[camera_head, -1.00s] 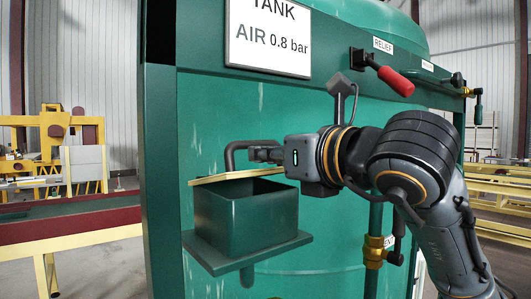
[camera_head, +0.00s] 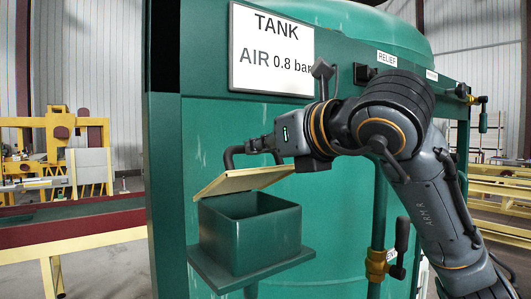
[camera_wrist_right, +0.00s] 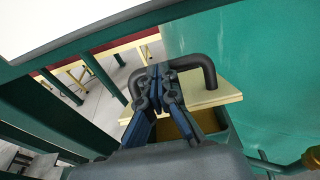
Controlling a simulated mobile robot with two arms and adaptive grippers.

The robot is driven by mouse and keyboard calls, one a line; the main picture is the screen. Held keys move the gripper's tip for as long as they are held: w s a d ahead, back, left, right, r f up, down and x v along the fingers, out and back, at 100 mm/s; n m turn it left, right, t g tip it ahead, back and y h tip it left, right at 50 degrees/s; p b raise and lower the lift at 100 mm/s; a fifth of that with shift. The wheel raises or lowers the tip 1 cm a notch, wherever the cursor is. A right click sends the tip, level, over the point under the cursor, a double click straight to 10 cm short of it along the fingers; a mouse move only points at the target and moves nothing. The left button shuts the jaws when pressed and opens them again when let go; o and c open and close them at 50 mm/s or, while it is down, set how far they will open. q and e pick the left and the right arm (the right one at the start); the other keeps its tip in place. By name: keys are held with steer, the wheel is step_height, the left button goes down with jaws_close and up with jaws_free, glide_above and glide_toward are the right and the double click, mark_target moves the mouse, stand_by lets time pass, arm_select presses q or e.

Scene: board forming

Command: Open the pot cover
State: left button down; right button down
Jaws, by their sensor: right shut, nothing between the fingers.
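The pot (camera_head: 250,236) is a green square box on a green shelf plate on the front of the tank. Its cream cover (camera_head: 245,181) is tilted up, with a gap at the front, and the dark inside of the pot shows. A dark bent handle (camera_head: 229,158) stands on the cover. My right gripper (camera_head: 252,147) is at the handle with its fingers shut. The right wrist view shows the fingers (camera_wrist_right: 161,84) against the handle bar (camera_wrist_right: 208,70), above the cover (camera_wrist_right: 226,93), with nothing seen between them. My left gripper is not in view.
A white sign (camera_head: 271,50) is fixed above the pot. A pipe with a brass valve (camera_head: 378,262) runs down right of the pot. Yellow and red machinery (camera_head: 70,240) stands at the left.

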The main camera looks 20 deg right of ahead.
steer(key=shift+w+a+r, duration=0.3)
steer(key=shift+w+r, duration=0.4)
steer(key=shift+w+a+r, duration=0.25)
steer(key=shift+w+r, duration=0.45)
